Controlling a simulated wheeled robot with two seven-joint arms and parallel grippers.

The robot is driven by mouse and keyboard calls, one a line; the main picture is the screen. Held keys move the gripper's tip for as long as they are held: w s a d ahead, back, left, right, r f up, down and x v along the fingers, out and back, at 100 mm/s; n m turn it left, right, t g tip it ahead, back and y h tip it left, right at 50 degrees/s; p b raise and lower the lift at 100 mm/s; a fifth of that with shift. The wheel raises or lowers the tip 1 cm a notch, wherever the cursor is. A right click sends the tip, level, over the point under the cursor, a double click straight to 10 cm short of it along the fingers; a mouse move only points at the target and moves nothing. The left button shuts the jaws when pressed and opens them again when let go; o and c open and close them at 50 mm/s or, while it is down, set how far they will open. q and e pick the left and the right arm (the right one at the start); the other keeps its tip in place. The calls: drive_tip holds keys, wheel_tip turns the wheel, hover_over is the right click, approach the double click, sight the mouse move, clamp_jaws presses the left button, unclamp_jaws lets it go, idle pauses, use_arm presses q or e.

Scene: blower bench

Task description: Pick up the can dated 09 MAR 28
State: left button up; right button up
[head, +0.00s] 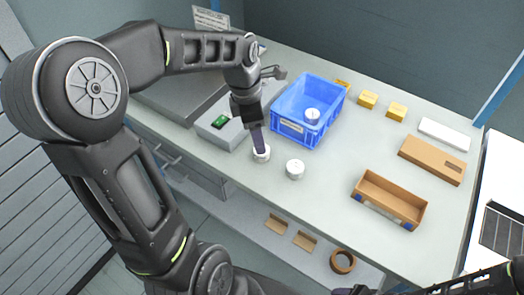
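My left gripper (260,148) points down at a small white can (262,156) on the bench, left of the middle. Its fingertips are at the can's top and partly cover it. I cannot tell whether they are closed on it. A second white can (295,169) stands upright just to the right, apart from the gripper. A third white can (312,115) is inside the blue crate (290,131). The date prints on the cans are too small to read. My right gripper does not show clearly; only dark parts of my own arm appear at the lower right.
An open cardboard tray (389,205), a brown box (432,160), a white box (444,134) and small yellow boxes (397,111) lie to the right. The bench between the second can and the tray is clear.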

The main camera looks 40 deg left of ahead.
use_arm(q)
drive_tip(key=shift+f, duration=0.35)
drive_tip(key=shift+w+d+f+p, duration=0.1)
drive_tip(key=shift+d+f+p, duration=0.05)
drive_tip(key=shift+f, duration=1.15)
drive_tip(key=shift+w+d+f+p, duration=0.1)
drive_tip(key=shift+d+f+p, duration=0.05)
drive_tip(key=shift+f, duration=1.15)
clamp_jaws()
